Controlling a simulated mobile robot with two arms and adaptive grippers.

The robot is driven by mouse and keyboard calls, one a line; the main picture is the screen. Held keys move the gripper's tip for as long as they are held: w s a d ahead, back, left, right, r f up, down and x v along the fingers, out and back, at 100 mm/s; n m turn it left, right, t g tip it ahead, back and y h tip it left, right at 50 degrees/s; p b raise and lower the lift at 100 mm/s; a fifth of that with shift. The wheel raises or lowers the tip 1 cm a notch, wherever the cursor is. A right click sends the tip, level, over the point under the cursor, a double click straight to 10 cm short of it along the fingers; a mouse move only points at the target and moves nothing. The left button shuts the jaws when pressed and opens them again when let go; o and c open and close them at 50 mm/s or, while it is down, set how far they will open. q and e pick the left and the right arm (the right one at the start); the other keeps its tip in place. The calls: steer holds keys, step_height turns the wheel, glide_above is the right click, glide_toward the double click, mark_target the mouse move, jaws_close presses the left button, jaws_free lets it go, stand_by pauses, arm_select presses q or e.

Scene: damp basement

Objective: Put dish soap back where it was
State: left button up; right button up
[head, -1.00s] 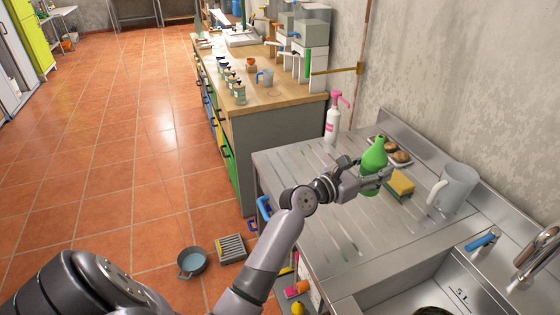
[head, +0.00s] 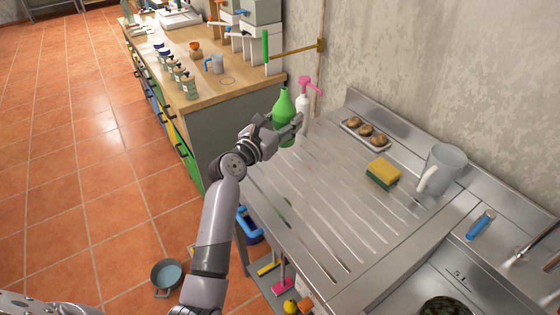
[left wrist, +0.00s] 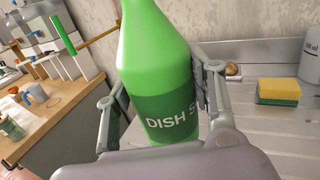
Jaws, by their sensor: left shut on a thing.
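The dish soap is a green bottle (head: 284,106) with a darker green label, and it stands upright in my left gripper (head: 287,128). In the left wrist view the bottle (left wrist: 157,65) fills the middle, with the label reading "DISH S" and a finger on each side. The left gripper is shut on it near the far left corner of the steel draining board (head: 300,215). A white bottle with a pink pump (head: 304,112) stands just behind and right of it in the head view. I cannot tell whether the soap's base touches the board. My right gripper is not in view.
A yellow-green sponge (head: 383,173), a tray of brown round items (head: 347,124) and a grey jug (head: 443,168) stand along the board's wall side. A wooden counter (head: 210,88) with several jars lies beyond. The board's middle is clear.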

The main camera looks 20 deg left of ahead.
arm_select(q)
step_height(320, 180, down, 8)
steer(key=shift+a+r+b, duration=0.15)
steer(key=shift+r+b, duration=0.1)
steer(key=shift+b, duration=0.7)
step_height(320, 180, down, 6)
steer(key=b, duration=0.3)
steer(key=shift+f, duration=0.3)
steer(key=shift+w, duration=0.1)
steer(key=shift+r, duration=0.1)
